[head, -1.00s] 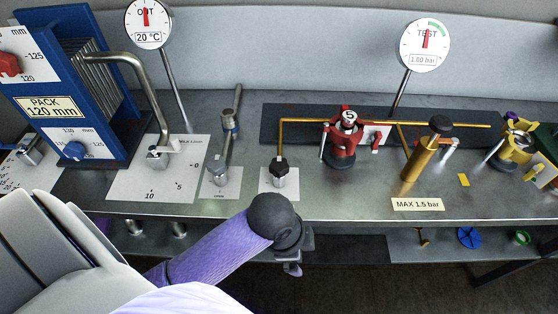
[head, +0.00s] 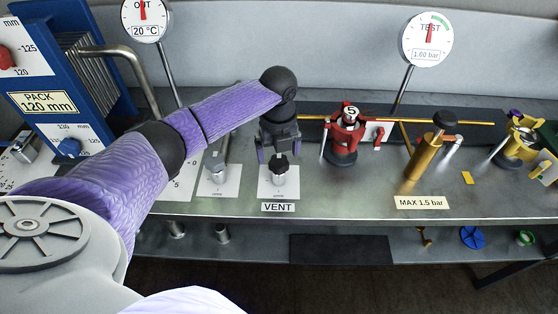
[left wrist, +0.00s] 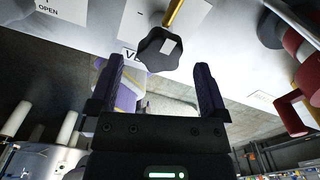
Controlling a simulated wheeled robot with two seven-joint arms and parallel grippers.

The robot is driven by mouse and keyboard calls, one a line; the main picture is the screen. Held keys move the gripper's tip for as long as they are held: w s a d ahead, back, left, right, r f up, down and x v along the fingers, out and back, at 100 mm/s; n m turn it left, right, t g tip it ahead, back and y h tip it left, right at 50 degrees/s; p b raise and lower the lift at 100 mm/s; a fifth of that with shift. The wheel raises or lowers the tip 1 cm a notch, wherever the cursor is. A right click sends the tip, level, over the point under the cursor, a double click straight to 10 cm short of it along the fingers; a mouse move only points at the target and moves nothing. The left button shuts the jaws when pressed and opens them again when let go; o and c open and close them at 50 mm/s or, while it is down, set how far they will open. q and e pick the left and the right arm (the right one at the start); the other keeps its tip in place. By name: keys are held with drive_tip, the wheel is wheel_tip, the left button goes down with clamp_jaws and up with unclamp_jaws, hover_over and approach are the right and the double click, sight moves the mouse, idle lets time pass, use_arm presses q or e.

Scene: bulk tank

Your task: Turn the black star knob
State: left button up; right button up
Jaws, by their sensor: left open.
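The black star knob (head: 280,163) tops a short metal fitting on a white plate behind the VENT label. In the left wrist view the knob (left wrist: 160,48) is a dark lobed disc with a pale mark, just past the fingertips and between their lines. My left gripper (head: 278,157) comes down over the knob from behind, its fingers apart on either side. In the left wrist view the gripper (left wrist: 158,75) is open, with nothing between its fingers. Whether a finger touches the knob cannot be told. My right gripper is not in view.
A red device (head: 345,138) marked 5 stands right of the knob, with a brass cylinder (head: 424,158) farther right. A metal valve (head: 217,170) stands close on the left. The VENT label (head: 278,207) lies in front. Bare bench top lies between the VENT and MAX labels.

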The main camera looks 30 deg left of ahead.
sight(279, 164)
use_arm(q)
wheel_tip(279, 164, down, 2)
drive_tip(key=shift+f, duration=0.25)
